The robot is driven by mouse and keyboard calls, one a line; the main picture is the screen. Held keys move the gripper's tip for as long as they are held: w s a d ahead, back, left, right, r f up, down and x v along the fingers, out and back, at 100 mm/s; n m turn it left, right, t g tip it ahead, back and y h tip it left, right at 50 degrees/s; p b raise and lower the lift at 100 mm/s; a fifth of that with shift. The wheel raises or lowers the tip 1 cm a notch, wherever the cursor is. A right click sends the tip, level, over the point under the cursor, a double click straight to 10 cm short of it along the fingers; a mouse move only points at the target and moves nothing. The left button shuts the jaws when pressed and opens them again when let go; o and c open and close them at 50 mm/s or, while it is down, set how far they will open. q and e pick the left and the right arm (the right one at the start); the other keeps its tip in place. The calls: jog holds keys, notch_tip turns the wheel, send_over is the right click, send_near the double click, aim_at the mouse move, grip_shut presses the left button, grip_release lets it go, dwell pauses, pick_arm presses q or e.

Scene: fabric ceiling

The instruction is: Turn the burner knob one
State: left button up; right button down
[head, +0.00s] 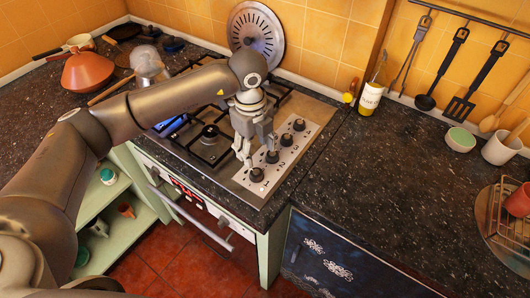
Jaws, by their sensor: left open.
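Several dark burner knobs stand in a row on a white numbered panel (279,180) along the right side of the stove top (237,182). The knob at the front end (257,175) appears to be the one by the numeral 1. My left gripper (257,150) reaches down over the panel from the left. It is open and empty, with its fingers close to the front knobs. One fingertip is just behind and above the front knob; I cannot tell whether it touches.
A metal pot (147,62) and an orange tagine (86,73) stand left of and behind the arm. A round metal lid (256,35) leans on the tiled wall. A bottle (370,97) stands behind right. The dark counter (380,185) right of the stove is largely clear.

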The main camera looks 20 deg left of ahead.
aim_at(256, 172)
pick_arm(q)
notch_tip(256, 172, down, 9)
jog(key=p, duration=0.3)
jog(key=shift+w+a+f, duration=0.1)
jog(key=shift+w+f, duration=0.05)
jog(key=shift+f, duration=0.6)
